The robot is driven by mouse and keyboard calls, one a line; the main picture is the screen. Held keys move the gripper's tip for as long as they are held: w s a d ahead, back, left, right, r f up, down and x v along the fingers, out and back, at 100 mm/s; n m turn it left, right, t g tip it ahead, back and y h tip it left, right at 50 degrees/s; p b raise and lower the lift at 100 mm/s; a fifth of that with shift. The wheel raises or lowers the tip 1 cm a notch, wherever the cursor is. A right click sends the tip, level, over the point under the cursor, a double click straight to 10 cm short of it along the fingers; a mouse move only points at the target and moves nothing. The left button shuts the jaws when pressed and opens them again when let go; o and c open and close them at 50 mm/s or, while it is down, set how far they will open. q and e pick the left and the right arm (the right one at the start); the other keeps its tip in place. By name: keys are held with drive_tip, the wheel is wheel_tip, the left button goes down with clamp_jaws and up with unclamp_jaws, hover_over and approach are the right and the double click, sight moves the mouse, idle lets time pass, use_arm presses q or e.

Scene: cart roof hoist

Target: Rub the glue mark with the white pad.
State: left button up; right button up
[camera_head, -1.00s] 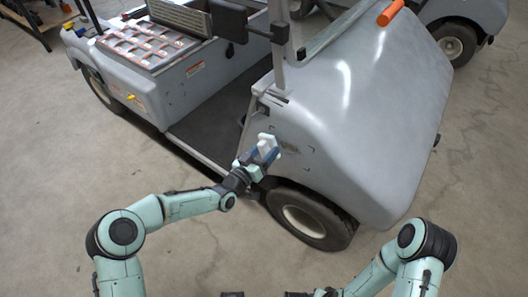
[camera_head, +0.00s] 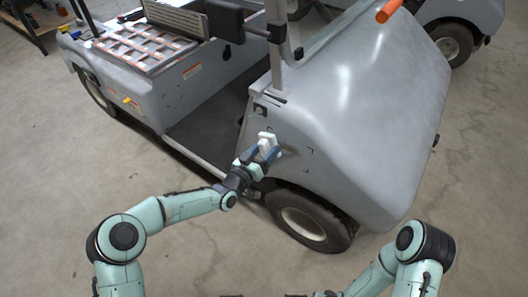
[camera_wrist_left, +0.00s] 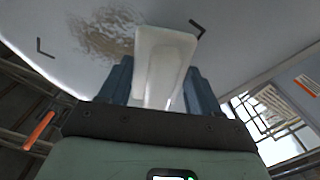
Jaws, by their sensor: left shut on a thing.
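The white pad (camera_head: 266,141) is held in my left gripper (camera_head: 263,152), up at the grey front side panel of the cart, above the front wheel. In the left wrist view the pad (camera_wrist_left: 165,58) stands between the blue fingers of the gripper (camera_wrist_left: 162,85). The glue mark (camera_wrist_left: 103,32) is a brownish, patchy smear on the panel, just left of the pad and partly hidden behind it. I cannot tell whether the pad touches the panel. My right gripper is out of view.
Black corner marks (camera_wrist_left: 45,48) frame the area around the smear. The cart's front wheel (camera_head: 308,220) is below my left gripper. Open concrete floor (camera_head: 420,195) lies to the right.

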use_arm(q)
drive_tip(key=shift+w+d, duration=0.2)
